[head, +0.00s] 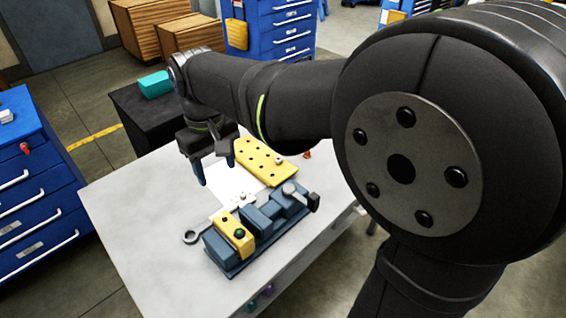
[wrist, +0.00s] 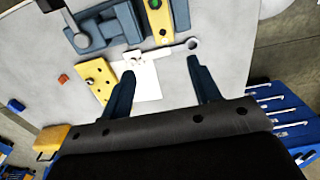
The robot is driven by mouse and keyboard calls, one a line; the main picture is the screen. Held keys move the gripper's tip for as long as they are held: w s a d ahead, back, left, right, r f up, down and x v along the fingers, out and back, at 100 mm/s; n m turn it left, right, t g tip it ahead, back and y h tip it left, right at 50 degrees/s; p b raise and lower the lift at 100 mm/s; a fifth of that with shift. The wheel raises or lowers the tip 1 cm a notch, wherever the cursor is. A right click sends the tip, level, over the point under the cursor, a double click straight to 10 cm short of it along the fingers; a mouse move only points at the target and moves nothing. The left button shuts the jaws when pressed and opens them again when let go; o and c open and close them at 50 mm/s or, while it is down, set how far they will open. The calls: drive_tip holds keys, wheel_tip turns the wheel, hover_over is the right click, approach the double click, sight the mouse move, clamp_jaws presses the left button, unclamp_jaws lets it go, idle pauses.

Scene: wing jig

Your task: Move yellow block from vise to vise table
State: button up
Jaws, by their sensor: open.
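The yellow block (head: 236,234) sits in the blue-grey vise (head: 288,208) on the light grey table (head: 135,206), at the vise's near-left end in the head view. A dark green knob shows on its top. In the wrist view the block (wrist: 158,20) is at the top, beside the vise body (wrist: 97,38). My gripper (head: 215,172) is above the table behind the vise, apart from the block. In the wrist view its fingers (wrist: 160,72) are spread wide with nothing between them but the white sheet and table below. The block's lower part is hidden by the vise.
A yellow plate with holes (head: 262,160) lies behind the vise. A white sheet (head: 232,184) and a wrench (head: 192,236) lie near the vise. A dark cabinet with a teal box (head: 155,84) stands behind the table. The table's left side is clear.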

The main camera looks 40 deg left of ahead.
sight(235, 225)
drive_tip(key=f, duration=0.6)
drive_tip(key=d+f, duration=0.1)
drive_tip(key=f, duration=0.5)
drive_tip(key=d+f, duration=0.1)
drive_tip(key=f, duration=0.6)
drive_tip(key=shift+s, duration=0.15)
drive_tip(key=shift+r, duration=0.1)
drive_tip(key=c, duration=1)
drive_tip(key=shift+w+r, duration=0.3)
drive_tip(key=shift+w, duration=0.2)
drive_tip(key=shift+r, duration=3.05)
